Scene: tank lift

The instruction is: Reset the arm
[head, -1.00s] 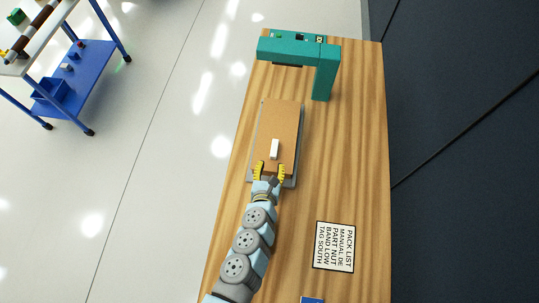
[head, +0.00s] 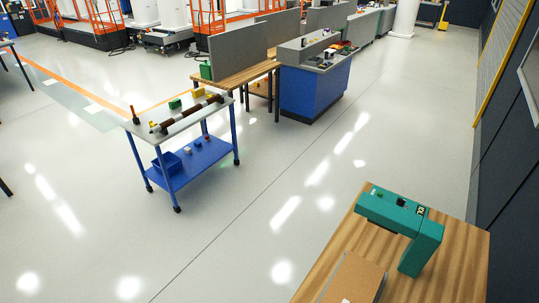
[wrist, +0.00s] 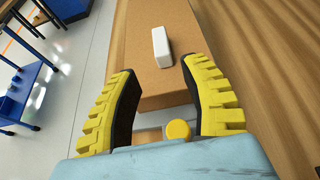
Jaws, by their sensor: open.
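My gripper (wrist: 160,100) shows in the wrist view with its two yellow ribbed fingers spread apart and nothing between them. It is above the near end of a brown cardboard-coloured box or board (wrist: 165,60). A small white block (wrist: 162,47) lies on that brown surface, beyond the fingertips and apart from them. In the head view only the far part of the brown board (head: 352,280) shows at the bottom edge, on the wooden table (head: 445,270). My arm and gripper are outside the head view.
A green machine (head: 415,225) with an overhanging head stands at the table's far end. A blue cart (head: 190,165) carrying a brown rod stands to the left. Farther back are a blue cabinet (head: 312,90) and a wooden desk (head: 240,70). Open floor lies between cart and table.

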